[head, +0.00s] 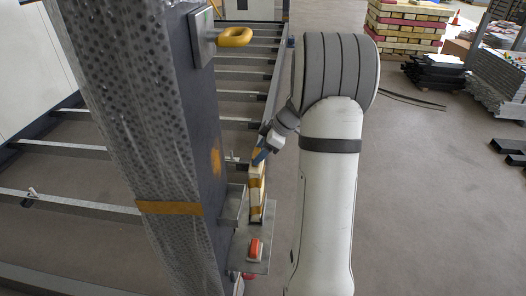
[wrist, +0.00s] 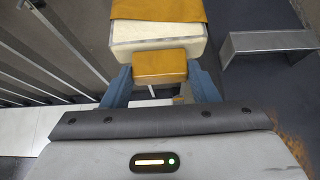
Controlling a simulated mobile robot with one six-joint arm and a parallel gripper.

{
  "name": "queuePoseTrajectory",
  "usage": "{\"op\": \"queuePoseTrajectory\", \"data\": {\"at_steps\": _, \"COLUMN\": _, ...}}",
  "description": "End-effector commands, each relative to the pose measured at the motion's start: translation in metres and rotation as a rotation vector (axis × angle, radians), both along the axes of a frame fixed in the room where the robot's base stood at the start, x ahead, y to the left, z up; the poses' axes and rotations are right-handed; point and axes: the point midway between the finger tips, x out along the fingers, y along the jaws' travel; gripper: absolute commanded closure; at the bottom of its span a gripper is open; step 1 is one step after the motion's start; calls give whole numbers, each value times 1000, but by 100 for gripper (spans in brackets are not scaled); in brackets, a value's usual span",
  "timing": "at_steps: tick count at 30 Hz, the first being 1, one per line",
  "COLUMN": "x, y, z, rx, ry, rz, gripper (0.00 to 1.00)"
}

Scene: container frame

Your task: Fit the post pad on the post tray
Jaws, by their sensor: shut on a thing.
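The post pad (head: 256,188) is a long cream block with orange bands, hanging nearly upright beside the dark post (head: 185,130). My gripper (head: 261,157) is shut on its upper end. In the wrist view, the blue fingers of my gripper (wrist: 162,72) stand either side of an orange end piece, with the cream pad (wrist: 155,30) beyond it. A grey metal plate (head: 258,264), which looks like the post tray, juts from the post below the pad. The pad's lower end shows above this plate; I cannot tell whether they touch.
A red-orange piece (head: 255,249) sits on the plate. A small grey bracket (head: 234,205) sticks out of the post left of the pad; a bracket also shows in the wrist view (wrist: 268,42).

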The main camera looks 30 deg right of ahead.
Motion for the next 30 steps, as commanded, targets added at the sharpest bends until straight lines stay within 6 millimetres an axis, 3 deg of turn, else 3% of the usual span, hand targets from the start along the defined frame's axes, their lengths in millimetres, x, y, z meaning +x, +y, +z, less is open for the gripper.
{"op": "queuePoseTrajectory", "data": {"at_steps": 9, "x": 0, "y": 0, "z": -8, "rx": -1, "ry": -1, "rz": 0, "gripper": 82}}
{"op": "queuePoseTrajectory", "data": {"at_steps": 10, "x": 0, "y": 0, "z": -6, "rx": -1, "ry": -1, "rz": 0, "gripper": 44}}
{"op": "queuePoseTrajectory", "data": {"at_steps": 18, "x": 0, "y": 0, "z": -6, "rx": 0, "ry": 0, "rz": 1, "gripper": 22}}
{"op": "queuePoseTrajectory", "data": {"at_steps": 26, "x": 0, "y": -1, "z": -5, "rx": -1, "ry": -1, "rz": 0, "gripper": 21}}
{"op": "queuePoseTrajectory", "data": {"at_steps": 30, "x": -4, "y": -7, "z": 7, "rx": -3, "ry": -5, "rz": 0, "gripper": 21}}
